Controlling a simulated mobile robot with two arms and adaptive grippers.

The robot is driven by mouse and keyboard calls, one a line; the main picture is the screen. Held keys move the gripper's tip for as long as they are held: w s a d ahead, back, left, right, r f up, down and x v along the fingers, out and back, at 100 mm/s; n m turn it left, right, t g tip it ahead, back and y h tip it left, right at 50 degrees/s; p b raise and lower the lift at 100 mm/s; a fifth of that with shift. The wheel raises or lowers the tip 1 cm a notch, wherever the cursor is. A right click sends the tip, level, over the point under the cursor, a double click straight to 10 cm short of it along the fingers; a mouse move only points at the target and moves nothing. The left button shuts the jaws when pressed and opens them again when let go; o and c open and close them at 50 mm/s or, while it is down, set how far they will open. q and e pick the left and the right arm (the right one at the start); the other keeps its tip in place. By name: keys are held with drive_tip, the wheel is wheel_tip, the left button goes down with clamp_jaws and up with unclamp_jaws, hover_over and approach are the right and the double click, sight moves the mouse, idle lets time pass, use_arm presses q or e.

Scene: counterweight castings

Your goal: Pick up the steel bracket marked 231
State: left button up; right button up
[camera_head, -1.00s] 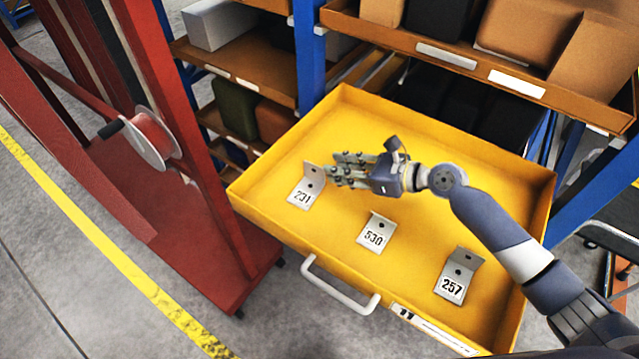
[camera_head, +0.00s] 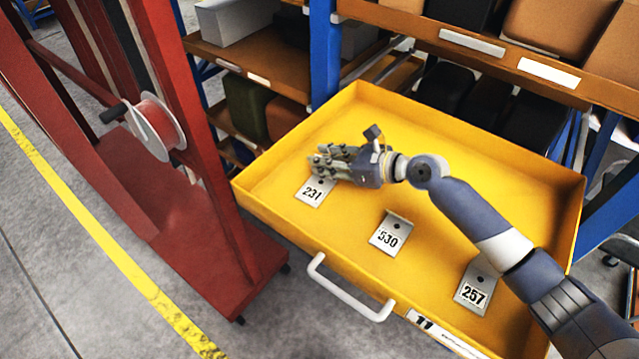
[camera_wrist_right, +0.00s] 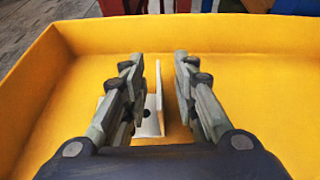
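The steel bracket marked 231 (camera_head: 313,193) lies in the yellow drawer, near its left side. In the head view its label plate shows, and my right gripper (camera_head: 320,162) covers its upright flange. In the right wrist view the bracket (camera_wrist_right: 158,92) stands with its flange between the two fingers of the open right gripper (camera_wrist_right: 157,66). The flange is closer to the left finger, with a clear gap to the right finger. Part of the base plate is hidden behind the left finger. My left gripper is not in view.
The yellow drawer (camera_head: 470,140) has raised walls around the gripper. Bracket 530 (camera_head: 389,234) and bracket 257 (camera_head: 475,290) lie nearer the drawer's front and right. A red frame with a cable reel (camera_head: 160,128) stands to the left. Shelves with boxes are behind.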

drive_tip(key=shift+r, duration=0.1)
clamp_jaws()
